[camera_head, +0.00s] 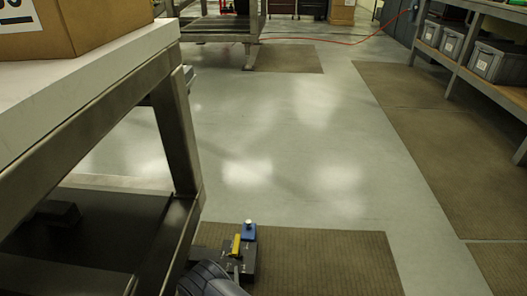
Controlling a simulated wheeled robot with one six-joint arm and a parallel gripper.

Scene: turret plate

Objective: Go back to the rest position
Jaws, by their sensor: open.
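I cannot make out my gripper in the head view. A dark, rounded, ridged shape at the bottom edge, left of centre, is cut off by the frame, and I cannot tell what it is. Beside it is a small dark grey plate (247,267) with a blue block (249,232) at its far end. The blue block has a pale round knob on top. A yellow upright piece (236,245) stands near the blue block.
A metal-framed table (110,85) with a cardboard box (85,25) fills the left. Shelving (480,75) with grey bins (495,62) lines the right. Brown mats (430,130) lie on the floor. The grey floor (290,130) between is clear. A red cable (340,42) crosses the back.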

